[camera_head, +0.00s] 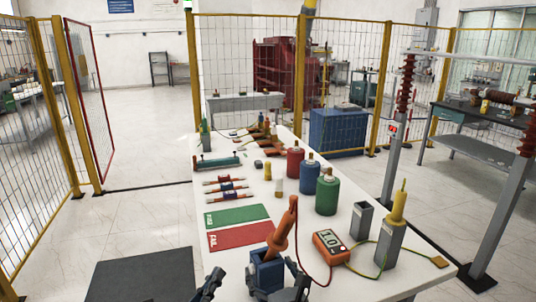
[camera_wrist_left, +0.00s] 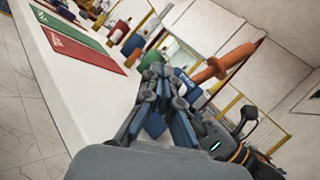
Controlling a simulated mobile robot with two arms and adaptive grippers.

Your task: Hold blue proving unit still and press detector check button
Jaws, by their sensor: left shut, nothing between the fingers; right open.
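The blue proving unit (camera_head: 267,270) stands at the near edge of the white table. It also shows in the left wrist view (camera_wrist_left: 186,80), partly hidden behind my left fingers. The orange detector (camera_head: 282,232) rises tilted from the top of the unit; it also shows in the left wrist view (camera_wrist_left: 232,62). The check button cannot be made out. My right gripper (camera_head: 276,284) is open with its fingers on either side of the blue unit; contact is unclear. My left gripper (camera_head: 214,280) is shut and empty, left of the unit; its fingertips (camera_wrist_left: 155,75) show in the wrist view.
An orange meter (camera_head: 330,246) with a red lead lies right of the detector. A grey holder with a yellow piece (camera_head: 391,240) stands farther right. Green (camera_head: 238,216) and red (camera_head: 240,236) mats lie behind my left gripper. Red, blue and green bottles (camera_head: 327,192) stand farther back.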

